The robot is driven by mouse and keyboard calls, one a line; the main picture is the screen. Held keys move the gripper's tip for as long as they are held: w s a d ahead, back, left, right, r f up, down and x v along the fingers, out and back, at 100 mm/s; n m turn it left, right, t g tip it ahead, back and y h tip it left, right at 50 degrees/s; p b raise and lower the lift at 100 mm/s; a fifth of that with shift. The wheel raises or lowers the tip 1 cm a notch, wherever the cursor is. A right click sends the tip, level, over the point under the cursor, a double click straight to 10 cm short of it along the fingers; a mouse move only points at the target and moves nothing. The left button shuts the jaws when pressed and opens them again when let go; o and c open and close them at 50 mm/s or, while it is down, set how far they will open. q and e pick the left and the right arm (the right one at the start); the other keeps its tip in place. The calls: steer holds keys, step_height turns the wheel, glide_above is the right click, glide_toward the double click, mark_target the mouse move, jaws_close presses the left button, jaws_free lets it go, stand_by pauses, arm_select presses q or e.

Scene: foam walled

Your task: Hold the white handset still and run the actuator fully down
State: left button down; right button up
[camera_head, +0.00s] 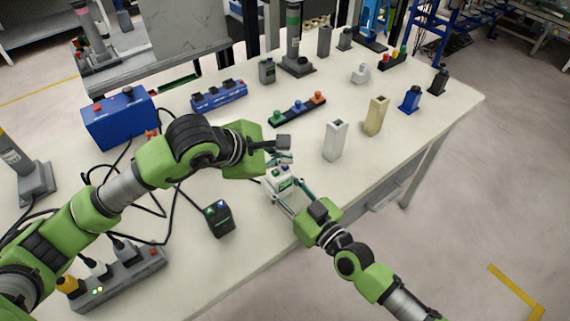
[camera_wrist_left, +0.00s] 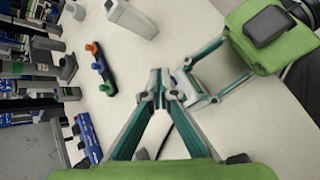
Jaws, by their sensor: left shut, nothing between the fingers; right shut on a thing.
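The white handset (camera_head: 278,182), with small buttons on its top, is near the table's front edge. My right gripper (camera_head: 282,188) is shut on it from the front right. My left gripper (camera_head: 288,158) is shut and empty, with its fingertips just above and beside the handset; I cannot tell whether they touch a button. In the left wrist view the shut left fingertips (camera_wrist_left: 168,90) hide much of the handset, and the right gripper's fingers (camera_wrist_left: 200,82) show beside them. A grey column on a dark base (camera_head: 294,45) stands at the back; I cannot tell whether it is the actuator.
A black box (camera_head: 219,218) and a power strip (camera_head: 120,280) with cables lie on the left. A blue box (camera_head: 120,119) stands farther back. A white block (camera_head: 335,141) and a beige block (camera_head: 376,116) stand right of the grippers. A button bar (camera_head: 297,109) lies behind them.

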mark_target(283, 167)
arm_select(q)
steer(key=shift+r, duration=0.35)
steer(key=shift+r, duration=2.55)
arm_select(e)
steer(key=o, duration=1.3)
steer(key=shift+s+d, duration=0.1)
